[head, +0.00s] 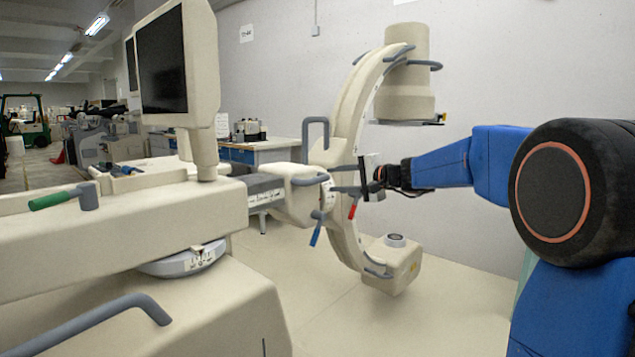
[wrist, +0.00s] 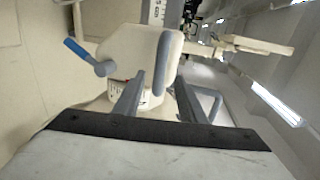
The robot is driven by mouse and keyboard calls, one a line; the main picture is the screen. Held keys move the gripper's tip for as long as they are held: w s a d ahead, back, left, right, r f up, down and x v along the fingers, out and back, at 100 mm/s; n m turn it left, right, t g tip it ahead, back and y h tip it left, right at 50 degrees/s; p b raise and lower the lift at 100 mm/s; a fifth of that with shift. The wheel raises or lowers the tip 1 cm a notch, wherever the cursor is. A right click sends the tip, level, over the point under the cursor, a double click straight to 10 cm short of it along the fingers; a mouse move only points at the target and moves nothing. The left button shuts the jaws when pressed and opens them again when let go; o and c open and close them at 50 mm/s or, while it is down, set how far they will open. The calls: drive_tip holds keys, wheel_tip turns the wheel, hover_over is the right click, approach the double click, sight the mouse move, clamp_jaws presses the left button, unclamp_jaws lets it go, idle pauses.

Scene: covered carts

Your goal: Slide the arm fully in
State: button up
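A cream C-arm (head: 345,120) hangs on a horizontal sliding arm, whose grey scaled section (head: 265,190) shows between the cart and the cream housing (head: 300,187). The housing also shows in the wrist view (wrist: 125,45), with a blue-grey curved handle (wrist: 163,62). My gripper (head: 338,180) is at the right of the housing, reaching left. In the wrist view, my gripper's two grey fingers (wrist: 157,98) stand apart. The handle lies ahead of and between them in the picture; contact cannot be told.
A blue lever (head: 316,235) and a red lever (head: 353,208) hang below the housing. The cart (head: 120,235) with a monitor (head: 172,62) and a green-handled lever (head: 62,198) fills the left. A bench (head: 255,150) stands behind. Floor at the right (head: 460,300) is clear.

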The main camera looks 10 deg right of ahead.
sight(320, 181)
drive_tip(key=shift+x, duration=4.25)
drive_tip(key=shift+s, duration=0.1)
clamp_jaws()
